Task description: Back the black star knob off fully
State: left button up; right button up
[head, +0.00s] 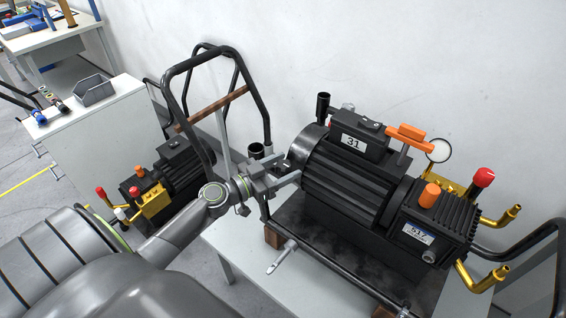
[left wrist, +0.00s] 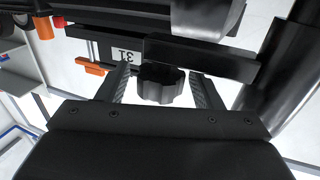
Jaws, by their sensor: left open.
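The black star knob (left wrist: 160,88) shows in the left wrist view, with its lobed edge facing me. My left gripper (left wrist: 162,78) is open, with one finger on each side of the knob and a visible gap on both sides. In the head view my left gripper (head: 288,171) is at the left end of the black motor pump (head: 345,190) marked 31. The knob cannot be made out clearly there, behind or between the fingers. My right gripper is not in view.
An orange handle (head: 405,138) and a round gauge (head: 438,150) stand on the pump. A black tube frame (head: 250,95) rises just behind my left gripper. A second pump (head: 170,170) sits to the left. A white wall is close behind.

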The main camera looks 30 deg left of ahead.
pick_arm(q)
jog(key=c, duration=1)
